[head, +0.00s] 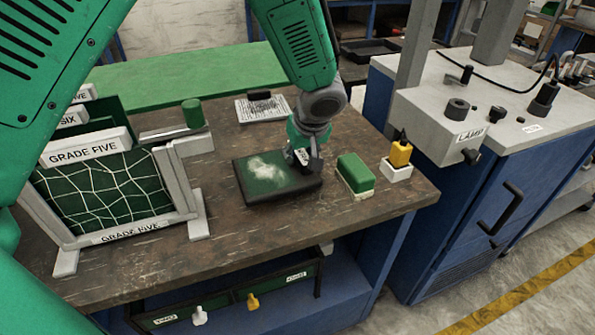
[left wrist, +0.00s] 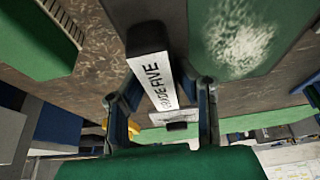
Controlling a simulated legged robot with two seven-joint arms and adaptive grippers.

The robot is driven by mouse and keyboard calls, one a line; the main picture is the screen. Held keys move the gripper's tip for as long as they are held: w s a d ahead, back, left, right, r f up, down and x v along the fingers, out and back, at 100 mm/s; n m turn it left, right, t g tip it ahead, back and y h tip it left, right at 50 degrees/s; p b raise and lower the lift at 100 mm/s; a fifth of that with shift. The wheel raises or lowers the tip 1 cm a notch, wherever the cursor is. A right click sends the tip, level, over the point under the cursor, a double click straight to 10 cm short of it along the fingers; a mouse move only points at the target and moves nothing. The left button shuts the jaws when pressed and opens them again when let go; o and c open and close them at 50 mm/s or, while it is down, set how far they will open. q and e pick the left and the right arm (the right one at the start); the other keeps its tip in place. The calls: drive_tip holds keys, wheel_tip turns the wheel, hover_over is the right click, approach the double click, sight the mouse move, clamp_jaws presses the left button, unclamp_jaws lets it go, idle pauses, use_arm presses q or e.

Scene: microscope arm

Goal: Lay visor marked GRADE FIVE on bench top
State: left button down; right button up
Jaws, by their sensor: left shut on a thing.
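The visor (head: 268,180) is a dark-framed green plate with a white cloudy patch. It looks flat at the bench top (head: 235,232); whether it fully touches the wood I cannot tell. My left gripper (head: 303,157) is at its right edge, shut on its tab. In the left wrist view a dark bar with a white label reading GRADE FIVE (left wrist: 163,85) lies between the fingers, and the green plate (left wrist: 245,35) shows beside it. My right gripper is not in view.
A rack (head: 105,190) of labelled panels stands at the left. A green block (head: 355,172) and a yellow-capped item in a white holder (head: 397,170) stand close right of the visor. A paper sheet (head: 262,108) lies behind. Labelled trays (head: 225,305) sit below the front edge.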

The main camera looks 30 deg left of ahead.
use_arm(q)
drive_tip(key=f, duration=0.1)
drive_tip(key=d+f, duration=0.1)
drive_tip(key=f, duration=0.1)
drive_tip(key=shift+s, duration=0.1)
drive_tip(key=shift+d+f, duration=0.1)
drive_tip(key=shift+f, duration=0.3)
drive_tip(key=shift+a, duration=0.25)
drive_tip(key=c, duration=1.2)
unclamp_jaws()
drive_tip(key=shift+a, duration=0.2)
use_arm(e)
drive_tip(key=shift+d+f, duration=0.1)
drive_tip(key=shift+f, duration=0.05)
use_arm(q)
drive_tip(key=shift+d+r, duration=0.3)
drive_tip(key=shift+d, duration=0.05)
drive_tip(key=v, duration=1.1)
drive_tip(key=shift+s+r+p, duration=0.15)
drive_tip(key=shift+p, duration=0.15)
drive_tip(key=shift+d, duration=0.1)
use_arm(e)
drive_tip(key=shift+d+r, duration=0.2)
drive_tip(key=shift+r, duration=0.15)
